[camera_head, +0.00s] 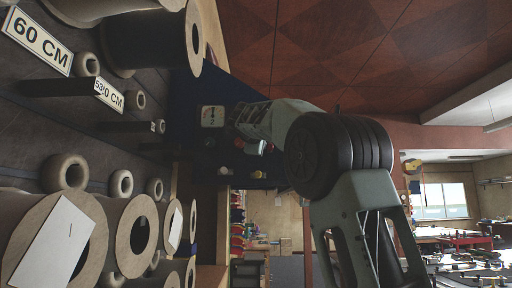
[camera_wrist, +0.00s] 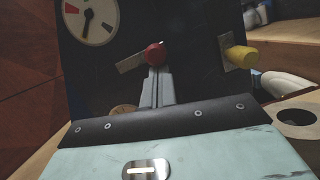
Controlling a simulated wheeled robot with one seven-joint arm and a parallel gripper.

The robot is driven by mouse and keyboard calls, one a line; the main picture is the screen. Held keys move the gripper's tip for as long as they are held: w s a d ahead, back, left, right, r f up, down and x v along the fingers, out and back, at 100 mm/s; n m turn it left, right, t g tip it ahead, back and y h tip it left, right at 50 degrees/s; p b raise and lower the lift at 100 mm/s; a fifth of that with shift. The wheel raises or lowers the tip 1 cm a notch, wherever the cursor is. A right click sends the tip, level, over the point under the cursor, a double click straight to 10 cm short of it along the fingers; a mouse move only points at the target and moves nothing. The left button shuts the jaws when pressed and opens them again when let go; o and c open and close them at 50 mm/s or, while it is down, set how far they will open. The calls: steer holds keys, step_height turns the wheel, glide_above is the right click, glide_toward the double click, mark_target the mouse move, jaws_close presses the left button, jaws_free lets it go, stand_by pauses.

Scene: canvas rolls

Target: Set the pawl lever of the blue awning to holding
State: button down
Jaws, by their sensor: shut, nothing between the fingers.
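A dark panel (camera_wrist: 200,90) fills the middle of the wrist view and looks dark blue in the head view (camera_head: 185,95). On it is a red ball knob (camera_wrist: 155,54) with a flat metal bar (camera_wrist: 128,65) reaching left and slightly down; this looks like a lever. I cannot tell its setting.
A round white dial (camera_wrist: 87,20) sits upper left on the panel, and a yellow knob (camera_wrist: 243,56) on a metal plate at right. Large canvas rolls (camera_head: 120,235) crowd the left of the head view, with a "60 CM" sign (camera_head: 36,41).

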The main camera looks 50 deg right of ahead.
steer(key=n+b, duration=0.1)
steer(key=s+d+n+b, duration=0.1)
steer(key=shift+s+d+f+n+h, duration=0.15)
steer(key=shift+s+f+n+h, duration=0.15)
steer(key=shift+f+h, duration=0.1)
steer(key=shift+s+r, duration=0.1)
stand_by(0.6)
